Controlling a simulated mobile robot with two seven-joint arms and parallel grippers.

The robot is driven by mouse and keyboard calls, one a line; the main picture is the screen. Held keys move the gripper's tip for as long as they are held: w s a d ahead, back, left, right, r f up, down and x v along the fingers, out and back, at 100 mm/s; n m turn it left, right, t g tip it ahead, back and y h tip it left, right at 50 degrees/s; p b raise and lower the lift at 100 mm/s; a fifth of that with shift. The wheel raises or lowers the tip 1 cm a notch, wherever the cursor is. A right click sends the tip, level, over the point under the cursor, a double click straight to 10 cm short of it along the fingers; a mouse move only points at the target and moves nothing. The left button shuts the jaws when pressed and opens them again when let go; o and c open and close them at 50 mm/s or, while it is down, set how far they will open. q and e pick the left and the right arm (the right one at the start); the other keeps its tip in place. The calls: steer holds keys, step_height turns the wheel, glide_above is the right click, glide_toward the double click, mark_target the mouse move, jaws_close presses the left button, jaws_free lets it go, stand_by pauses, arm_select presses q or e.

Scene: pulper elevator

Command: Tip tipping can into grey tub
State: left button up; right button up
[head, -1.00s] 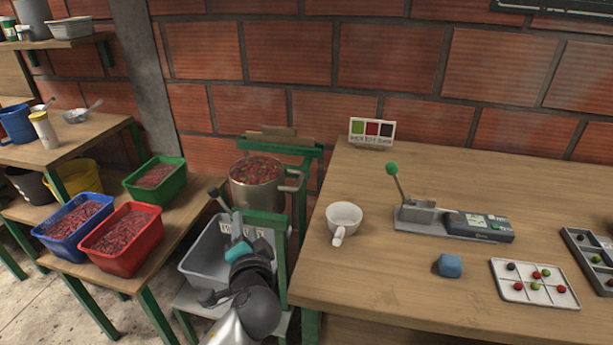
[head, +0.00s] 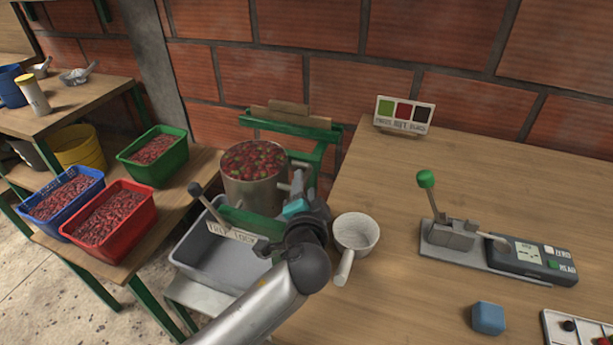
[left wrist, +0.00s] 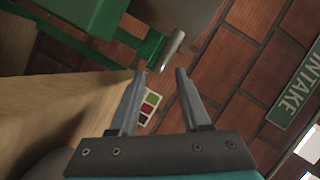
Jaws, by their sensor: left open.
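The tipping can (head: 254,188) is a metal can full of red and green cherries, standing upright in a green frame (head: 318,150). Its short metal handle sticks out to the right and shows in the left wrist view (left wrist: 173,48). The grey tub (head: 205,262) sits below and in front of the can on a low stand, partly hidden by my left arm and a sign. My left gripper (head: 299,187) is beside the can's right side, close to the handle. In the left wrist view its fingers (left wrist: 160,74) are open and empty, with the handle just beyond the tips. My right gripper is not in view.
A white cup (head: 355,233) stands on the wooden table close right of my gripper. A dark-knobbed lever (head: 208,205) rises above the tub. Red (head: 112,222), blue (head: 62,198) and green (head: 153,157) crates of cherries stand at left.

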mark_target(306, 174)
arm_select(q)
steer(key=b+x, duration=0.1)
steer(key=x, duration=0.2)
steer(key=shift+w, duration=0.1)
steer(key=shift+x, duration=0.8)
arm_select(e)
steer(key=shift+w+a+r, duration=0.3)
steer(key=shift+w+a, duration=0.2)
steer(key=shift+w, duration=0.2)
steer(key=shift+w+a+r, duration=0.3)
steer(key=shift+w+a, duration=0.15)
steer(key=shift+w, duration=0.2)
arm_select(q)
jaws_close()
steer(key=shift+d+f, duration=0.1)
steer(key=shift+f, duration=0.05)
